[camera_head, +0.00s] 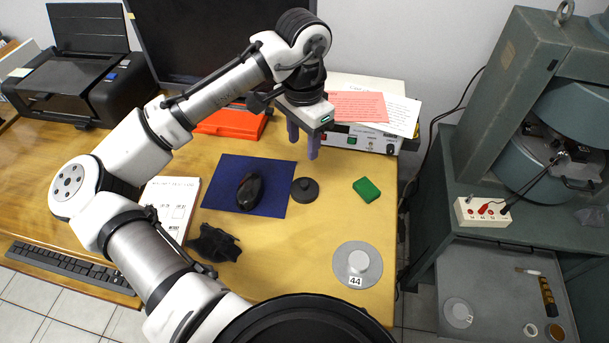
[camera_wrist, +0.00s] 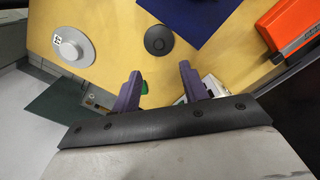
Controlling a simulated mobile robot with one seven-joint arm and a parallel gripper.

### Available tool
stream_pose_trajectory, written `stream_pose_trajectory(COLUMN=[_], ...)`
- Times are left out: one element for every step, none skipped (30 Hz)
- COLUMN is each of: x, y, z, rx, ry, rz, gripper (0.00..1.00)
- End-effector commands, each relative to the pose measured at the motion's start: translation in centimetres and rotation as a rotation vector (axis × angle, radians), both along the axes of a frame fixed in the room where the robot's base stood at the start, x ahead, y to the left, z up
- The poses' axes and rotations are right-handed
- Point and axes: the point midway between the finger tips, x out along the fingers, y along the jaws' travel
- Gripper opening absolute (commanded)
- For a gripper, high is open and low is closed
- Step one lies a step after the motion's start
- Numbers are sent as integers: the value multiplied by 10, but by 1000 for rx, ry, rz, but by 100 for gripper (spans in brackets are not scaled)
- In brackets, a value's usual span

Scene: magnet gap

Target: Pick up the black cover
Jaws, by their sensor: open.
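The black cover (camera_head: 305,190) is a round black disc with a small raised knob. It lies on the wooden table, just right of the blue mat. In the wrist view the black cover (camera_wrist: 159,39) is at the top middle, beyond the fingertips and apart from them. My gripper (camera_head: 303,150) has two purple fingers pointing down above the back of the table, behind the cover. In the wrist view my gripper (camera_wrist: 161,72) is open, with nothing held between its fingers.
A black mouse (camera_head: 250,190) sits on the blue mat (camera_head: 222,183). A green block (camera_head: 366,190) lies right of the cover. A grey disc labelled 44 (camera_head: 345,258) is nearer the front. A white instrument (camera_head: 365,138) and an orange case (camera_head: 228,124) stand behind.

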Motion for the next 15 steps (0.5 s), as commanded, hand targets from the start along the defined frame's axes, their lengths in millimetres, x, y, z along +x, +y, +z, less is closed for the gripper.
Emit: stream_pose_trajectory(x=[-1, -1, -1, -1, -1, -1, -1, 0, 0, 0, 0, 0, 0, 0, 0], y=[0, 0, 0, 0, 0, 0, 0, 0, 0, 0, 0, 0, 0, 0, -1], z=[-9, -15, -24, -30, -36, -44, -49, -54, -60, -63, -66, -69, -71, -73, -75], rx=[-1, 0, -2, -2, -1, -2, -1, -1, -2, -1, -2, -3, -2, -2, -2], ry=[2, 2, 2, 2, 2, 1, 0, 0, -1, 0, -2, -3, -2, -2, -2], rz=[0, 0, 1, 1, 1, 0, 0, 0, 0, 0, 0, 0, 0, 0, 0], gripper=[44, 44, 44, 44, 44, 44, 44, 44, 44, 44, 44, 44, 44, 44, 44])
